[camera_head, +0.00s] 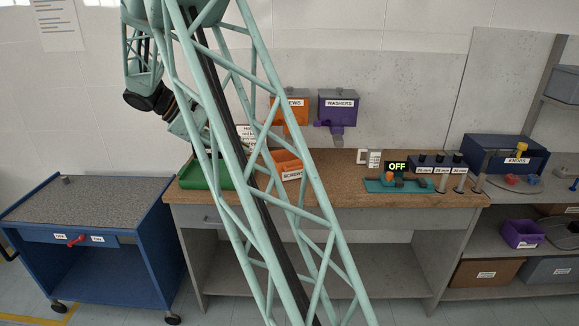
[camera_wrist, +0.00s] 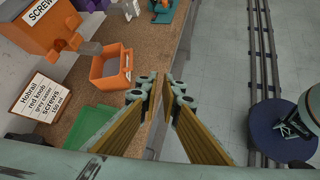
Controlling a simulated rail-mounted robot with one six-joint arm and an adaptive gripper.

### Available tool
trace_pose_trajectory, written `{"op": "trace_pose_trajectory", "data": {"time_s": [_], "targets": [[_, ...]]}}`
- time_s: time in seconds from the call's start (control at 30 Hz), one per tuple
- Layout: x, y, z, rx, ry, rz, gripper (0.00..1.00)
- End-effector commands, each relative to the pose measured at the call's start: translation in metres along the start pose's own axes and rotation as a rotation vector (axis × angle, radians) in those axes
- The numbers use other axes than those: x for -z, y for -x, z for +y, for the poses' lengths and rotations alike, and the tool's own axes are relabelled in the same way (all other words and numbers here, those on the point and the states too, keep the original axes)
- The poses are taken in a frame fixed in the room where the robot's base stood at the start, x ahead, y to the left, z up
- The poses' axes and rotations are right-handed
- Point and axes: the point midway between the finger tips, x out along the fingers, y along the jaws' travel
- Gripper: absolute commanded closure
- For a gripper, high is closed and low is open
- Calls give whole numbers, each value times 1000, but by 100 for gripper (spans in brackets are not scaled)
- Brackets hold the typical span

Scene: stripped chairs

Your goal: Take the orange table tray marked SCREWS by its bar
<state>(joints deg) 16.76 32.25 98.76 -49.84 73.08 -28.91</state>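The orange table tray (camera_head: 288,159) stands on the bench in the head view, partly hidden behind my arm's lattice; its white label is only partly readable. In the wrist view the orange tray (camera_wrist: 109,80) sits ahead and left of my gripper, and its inside looks empty. I cannot clearly make out its bar. My gripper (camera_wrist: 163,84) is open and empty, its two yellow-padded fingers apart, near the bench's front edge. The gripper is apart from the tray and cannot be made out in the head view.
An orange SCREWS hopper (camera_wrist: 46,28) and a purple WASHERS hopper (camera_head: 338,106) hang on the wall. A green tray (camera_wrist: 92,125) and a sign card (camera_wrist: 46,98) are beside the orange tray. A teal fixture (camera_head: 400,185) stands right; a blue cart (camera_head: 90,245) is left.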

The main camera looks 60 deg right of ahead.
Motion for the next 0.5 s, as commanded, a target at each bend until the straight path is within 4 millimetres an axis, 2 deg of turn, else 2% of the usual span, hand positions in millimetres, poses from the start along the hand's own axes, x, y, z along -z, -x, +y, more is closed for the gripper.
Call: {"op": "trace_pose_trajectory", "data": {"time_s": [0.5], "targets": [[27, -71, 66, -16, 141, -160, 94]]}}
